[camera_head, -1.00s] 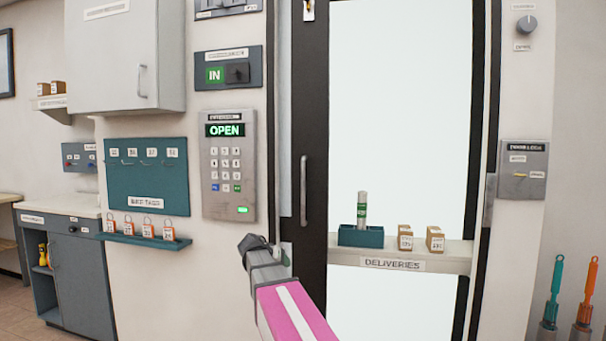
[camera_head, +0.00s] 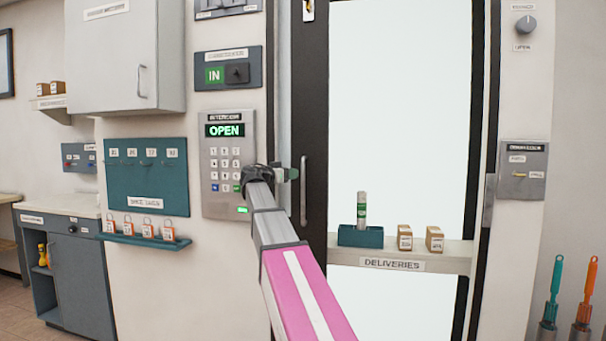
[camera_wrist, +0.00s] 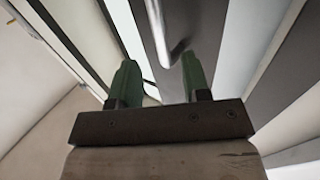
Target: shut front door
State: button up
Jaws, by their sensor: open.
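The front door has a dark frame (camera_head: 312,110) around a bright pane, with a vertical metal bar handle (camera_head: 303,190) on its left side. A light strip shows along the door's left edge; I cannot tell how far ajar it is. My gripper (camera_head: 288,174) is just left of the handle, beside its upper part. In the wrist view my gripper (camera_wrist: 160,80) has its two green fingers apart with nothing between their tips. The handle (camera_wrist: 168,35) shows beyond the fingertips, closer to the right finger. I cannot tell whether they touch.
An intercom keypad (camera_head: 225,150) reading OPEN is on the wall just left of my gripper. A DELIVERIES shelf (camera_head: 395,264) with a teal holder and small boxes crosses the door's pane. A teal key-tag board (camera_head: 147,180) is further left.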

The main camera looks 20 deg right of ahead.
jog(key=x, duration=0.7)
jog(key=shift+d, duration=0.3)
jog(key=shift+w, duration=0.1)
grip_shut()
